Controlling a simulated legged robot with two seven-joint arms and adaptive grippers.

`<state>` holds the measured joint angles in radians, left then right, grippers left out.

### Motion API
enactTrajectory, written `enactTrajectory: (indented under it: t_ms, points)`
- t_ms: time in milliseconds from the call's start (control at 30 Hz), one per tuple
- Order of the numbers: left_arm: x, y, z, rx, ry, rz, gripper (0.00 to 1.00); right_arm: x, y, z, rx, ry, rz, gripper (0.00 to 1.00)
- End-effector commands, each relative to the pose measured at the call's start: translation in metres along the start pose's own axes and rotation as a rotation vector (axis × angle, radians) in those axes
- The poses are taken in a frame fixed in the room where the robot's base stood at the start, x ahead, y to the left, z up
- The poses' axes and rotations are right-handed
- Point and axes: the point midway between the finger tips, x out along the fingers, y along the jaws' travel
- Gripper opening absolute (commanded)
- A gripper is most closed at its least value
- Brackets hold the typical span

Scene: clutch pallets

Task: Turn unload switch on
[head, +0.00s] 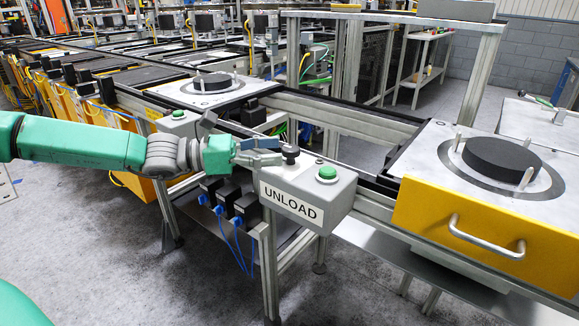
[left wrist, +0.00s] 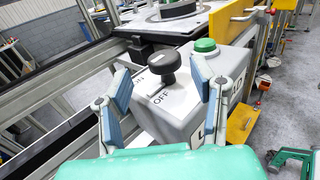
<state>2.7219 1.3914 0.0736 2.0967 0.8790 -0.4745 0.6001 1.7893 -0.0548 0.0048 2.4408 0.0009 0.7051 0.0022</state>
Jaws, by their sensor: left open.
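The grey UNLOAD box (head: 318,188) is fixed to the front rail of the conveyor frame. On its top are a black switch knob (head: 291,152) and a green button (head: 327,173). In the left wrist view the knob (left wrist: 168,68) stands above the printed words ON and OFF, and the green button (left wrist: 205,45) is behind it to the right. I cannot tell which word the knob points to. My left gripper (head: 279,151) is open beside the knob. In the left wrist view its two blue-padded fingers (left wrist: 160,72) are spread on either side of the knob, apart from it.
A pallet with a black disc (head: 502,158) and upright pins sits on the right, behind a yellow panel (head: 470,228) with a metal handle. Another disc pallet (head: 212,83) lies at the back left. Metal rails border the box.

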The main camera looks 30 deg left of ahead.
Motion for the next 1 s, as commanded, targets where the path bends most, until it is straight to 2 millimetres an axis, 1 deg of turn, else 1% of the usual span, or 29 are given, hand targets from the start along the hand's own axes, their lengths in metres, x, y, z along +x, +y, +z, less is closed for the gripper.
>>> enactTrajectory:
  t_ms: [33,233,400,700,733,767,800,867,900,1000]
  points:
    - [0.006,-0.002,-0.007,0.000,0.003,-0.004,0.51,0.012,0.000,0.001,0.000,0.000,0.000,0.00]
    - [0.026,-0.002,-0.004,0.000,0.004,-0.004,0.51,0.027,0.000,0.002,0.000,0.000,0.000,0.00]
    - [0.035,-0.002,-0.002,-0.001,0.001,-0.004,0.51,0.033,0.000,0.002,0.000,0.000,0.000,0.00]
    - [0.037,-0.001,0.000,-0.001,-0.001,-0.003,0.51,0.032,0.000,0.002,0.000,0.000,0.000,0.00]
    - [0.037,-0.002,0.000,-0.001,-0.001,-0.003,0.48,0.032,0.000,0.002,0.000,0.000,0.000,0.00]
    - [0.037,-0.002,0.000,-0.001,-0.001,-0.003,0.37,0.032,0.000,0.002,0.000,0.000,0.000,0.00]
    - [0.037,-0.002,0.000,-0.001,-0.001,-0.003,0.23,0.032,0.000,0.002,0.000,0.000,0.000,0.00]
    - [0.037,-0.002,0.000,-0.001,-0.001,-0.003,0.02,0.032,0.000,0.002,0.000,0.000,0.000,0.00]
    - [0.037,-0.002,0.000,-0.001,-0.001,-0.003,0.00,0.032,0.000,0.002,0.000,0.000,0.000,0.00]
    - [0.037,-0.001,0.000,0.000,0.000,-0.002,0.00,0.032,0.000,0.002,0.000,0.000,0.000,0.00]
